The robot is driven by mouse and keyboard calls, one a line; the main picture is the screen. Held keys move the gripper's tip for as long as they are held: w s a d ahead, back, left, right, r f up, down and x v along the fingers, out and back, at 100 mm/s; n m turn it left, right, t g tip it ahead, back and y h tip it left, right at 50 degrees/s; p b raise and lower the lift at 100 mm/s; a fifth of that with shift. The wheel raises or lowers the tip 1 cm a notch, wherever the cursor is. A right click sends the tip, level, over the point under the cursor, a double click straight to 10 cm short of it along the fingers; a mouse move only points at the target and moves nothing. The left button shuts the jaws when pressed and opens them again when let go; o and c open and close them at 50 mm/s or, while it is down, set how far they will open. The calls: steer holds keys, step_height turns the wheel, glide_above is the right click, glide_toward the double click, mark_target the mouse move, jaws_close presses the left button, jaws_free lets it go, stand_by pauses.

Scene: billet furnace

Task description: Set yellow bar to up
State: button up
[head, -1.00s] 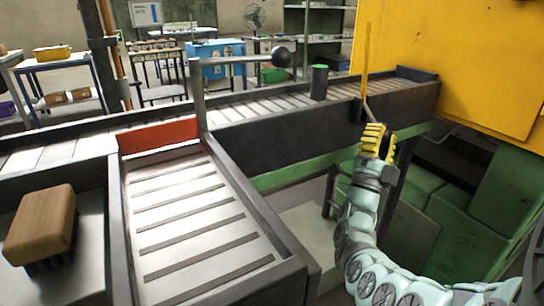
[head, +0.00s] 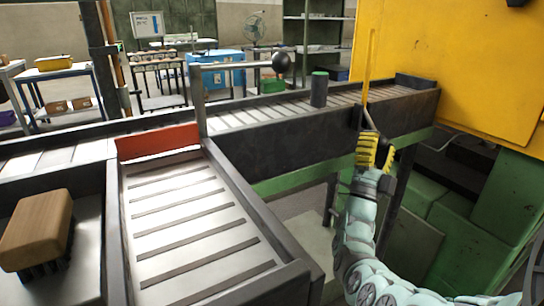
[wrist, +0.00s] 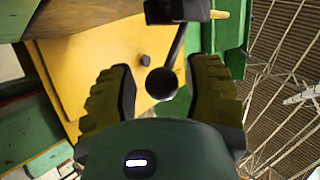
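A thin yellow bar (head: 370,62) stands nearly upright at the side of the conveyor, in front of the big yellow housing. A dark pivot block (head: 357,115) is at its foot. In the wrist view a dark block (wrist: 178,11) has a short yellow piece (wrist: 218,14) at its side, and a dark lever with a round black knob (wrist: 160,83) reaches down from it. My gripper (head: 375,140) is just below the bar's foot. Its yellow ribbed fingers (wrist: 163,90) are open, with the knob seen between them and gaps on both sides. I cannot tell the knob's depth.
The roller conveyor (head: 262,113) runs across behind, with a dark green-topped cylinder (head: 319,90) on it. A post with a horizontal arm and black ball (head: 281,62) stands at the junction. A wooden-topped brush (head: 36,230) lies at left. Green machine blocks (head: 465,215) are at right.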

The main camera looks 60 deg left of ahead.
steer(key=shift+o, duration=0.9)
steer(key=shift+r, duration=0.15)
steer(key=v, duration=1.2)
